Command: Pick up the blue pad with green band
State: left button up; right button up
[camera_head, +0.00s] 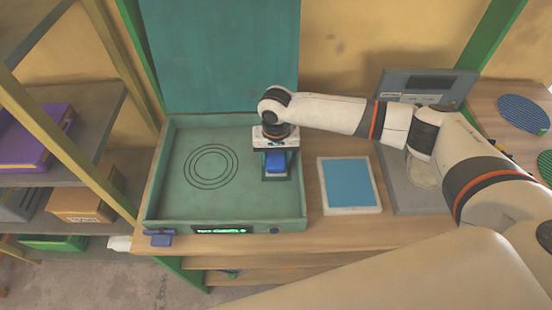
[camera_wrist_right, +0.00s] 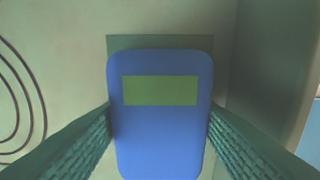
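The blue pad with green band (camera_head: 275,165) is in the right part of the teal press tray (camera_head: 165,218). In the right wrist view the blue pad (camera_wrist_right: 160,130) fills the middle, its green band near the far end. My right gripper (camera_head: 275,148) is directly above it, pointing down. In the wrist view its two textured fingers (camera_wrist_right: 160,112) meet the pad's left and right edges, and it looks shut on the pad. A darker green square shows behind the pad's far end. I cannot tell whether the pad is off the tray floor. My left gripper is out of view.
Dark rings (camera_head: 210,167) mark the tray floor to the left. A raised teal lid (camera_head: 220,60) stands behind. A white-framed blue panel (camera_head: 349,184) and a grey device (camera_head: 415,85) are to the right. A shelf with a purple box (camera_head: 30,140) stands left.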

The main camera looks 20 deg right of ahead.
aim_at(277, 156)
jog(key=shift+r, duration=0.1)
notch_tip(277, 156, up, 10)
jog(key=shift+f+b, duration=0.1)
jog(key=shift+b, duration=0.55)
jog(key=shift+o, duration=1)
jog(key=shift+c, duration=0.6)
jog(key=shift+d, duration=0.1)
